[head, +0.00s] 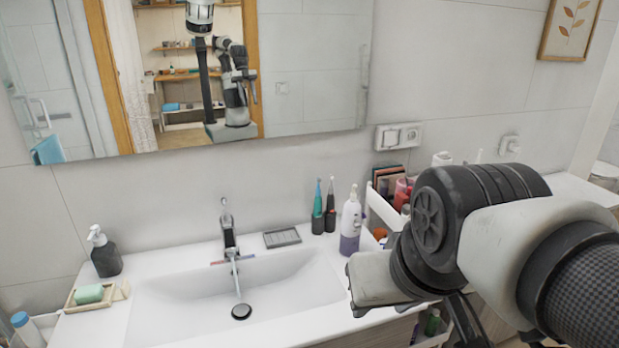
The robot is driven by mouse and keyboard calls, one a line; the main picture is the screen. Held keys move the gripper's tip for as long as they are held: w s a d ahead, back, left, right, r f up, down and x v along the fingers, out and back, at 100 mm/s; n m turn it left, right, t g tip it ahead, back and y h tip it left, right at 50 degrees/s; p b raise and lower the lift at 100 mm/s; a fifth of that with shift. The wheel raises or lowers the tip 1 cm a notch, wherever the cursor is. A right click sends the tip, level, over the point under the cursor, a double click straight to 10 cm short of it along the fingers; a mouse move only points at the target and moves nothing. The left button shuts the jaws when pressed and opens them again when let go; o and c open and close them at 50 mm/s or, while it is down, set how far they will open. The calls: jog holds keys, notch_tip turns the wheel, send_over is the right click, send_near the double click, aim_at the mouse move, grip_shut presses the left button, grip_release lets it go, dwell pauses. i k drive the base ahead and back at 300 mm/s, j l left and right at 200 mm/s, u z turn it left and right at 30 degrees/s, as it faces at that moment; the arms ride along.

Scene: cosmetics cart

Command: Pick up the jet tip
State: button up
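I cannot make out the jet tip for certain in the head view. My arm fills the right side of the picture and hangs over the counter's right part. Dark parts at its lower end, at the bottom edge, seem to belong to my gripper (462,322). Its fingertips are hidden or cut off, so its opening and anything in it do not show.
The white basin (175,297) has a chrome faucet (228,225). A white-and-purple bottle (350,222) stands by a white cart (381,210) holding several cosmetics, partly behind my arm. A grey soap dish (282,237), dark dispenser (106,257) and soap tray (74,306) sit around the basin.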

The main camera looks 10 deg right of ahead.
aim_at(353, 196)
jog(key=l+z, duration=0.1)
jog(key=i+l+u, duration=0.15)
jog(key=l, duration=0.2)
jog(key=l+u, duration=0.15)
jog(key=l, duration=0.25)
jog(key=i+l+u, duration=0.2)
jog(key=l, duration=0.2)
jog(key=k, duration=0.1)
